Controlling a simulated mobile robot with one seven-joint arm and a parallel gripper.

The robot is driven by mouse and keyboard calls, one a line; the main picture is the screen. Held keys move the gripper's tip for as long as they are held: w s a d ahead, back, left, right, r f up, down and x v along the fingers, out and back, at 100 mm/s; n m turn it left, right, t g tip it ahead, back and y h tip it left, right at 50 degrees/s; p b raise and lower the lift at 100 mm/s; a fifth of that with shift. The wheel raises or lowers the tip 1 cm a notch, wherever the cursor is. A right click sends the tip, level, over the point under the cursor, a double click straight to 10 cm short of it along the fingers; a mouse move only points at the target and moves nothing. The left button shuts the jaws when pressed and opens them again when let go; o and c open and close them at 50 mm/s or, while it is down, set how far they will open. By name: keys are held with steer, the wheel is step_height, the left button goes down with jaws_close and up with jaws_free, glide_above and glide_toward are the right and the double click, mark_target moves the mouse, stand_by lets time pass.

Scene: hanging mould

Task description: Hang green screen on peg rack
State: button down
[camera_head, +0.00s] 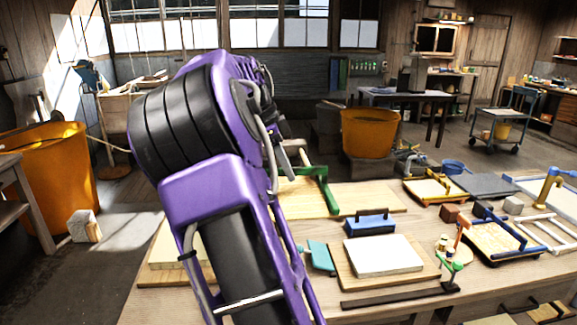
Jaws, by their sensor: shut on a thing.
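The green screen (323,180) shows as a green bar with a crosspiece over a pale wooden surface, just right of my arm at the table's far left part. My gripper (292,150) is at its far left end, shut on it; the fingertips are small and partly hidden by my purple arm. The arm also hides the left part of the screen. I cannot tell whether the screen is touching the table or slightly raised. I cannot make out a peg rack with certainty; a small rack with several items (369,66) is on the back wall.
The wooden table (405,222) holds a blue-handled block (370,224), a pale slab (383,255), a yellow-framed screen (435,190), a blue-framed one (498,243) and a small stand with coloured knobs (452,266). Orange tubs stand behind (369,133) and at left (55,170).

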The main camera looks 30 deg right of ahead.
steer(key=shift+w+d+r+p, duration=0.1)
steer(key=shift+w+d+p, duration=0.2)
steer(key=shift+w+p, duration=0.3)
steer(key=shift+w+d+p, duration=0.35)
steer(key=shift+w+p, duration=0.2)
steer(key=shift+w, duration=0.1)
steer(key=shift+w+d+r+p, duration=0.1)
steer(key=shift+w+d+p, duration=0.2)
steer(key=shift+w+p, duration=0.3)
steer(key=shift+w+d+f+b, duration=0.15)
steer(key=shift+w+f+b, duration=0.05)
steer(key=shift+w+b, duration=0.15)
steer(key=shift+w+d, duration=0.35)
steer(key=shift+w, duration=0.35)
steer(key=shift+w+d, duration=0.3)
steer(key=shift+w, duration=0.35)
steer(key=shift+f+b, duration=0.3)
steer(key=shift+f, duration=0.35)
steer(key=c, duration=0.8)
jaws_free()
steer(key=shift+p+v, duration=0.35)
steer(key=shift+v, duration=5.65)
